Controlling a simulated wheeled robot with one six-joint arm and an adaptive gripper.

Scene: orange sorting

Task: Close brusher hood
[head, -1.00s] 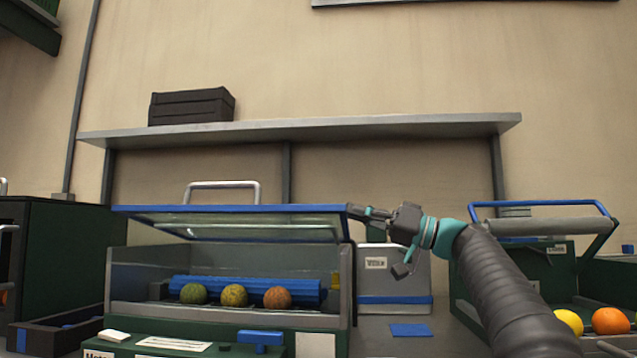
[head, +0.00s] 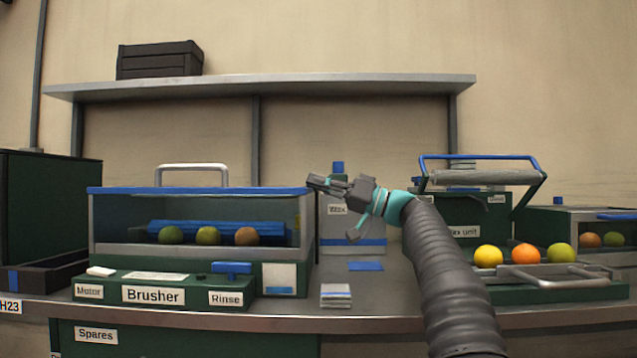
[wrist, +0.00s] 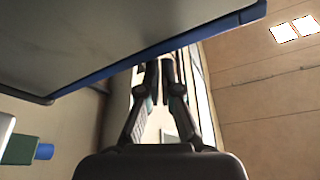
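The brusher (head: 153,296) is a green and grey unit at the left of the bench in the head view. Its blue-edged hood (head: 200,190) lies level across the top of the clear box, and no gap shows along its front. In the wrist view the hood's underside or panel (wrist: 130,35) and blue edge (wrist: 160,50) pass close by the fingers (wrist: 160,75). The fingers look close together; contact with the hood is unclear.
A white Wax container (head: 337,210) stands behind my gripper. To the right, the wax unit (head: 470,231) has its blue-framed hood raised, with fruit in front. A shelf (head: 260,86) with a dark crate (head: 160,60) runs above. A blue pad (head: 366,266) lies on the bench.

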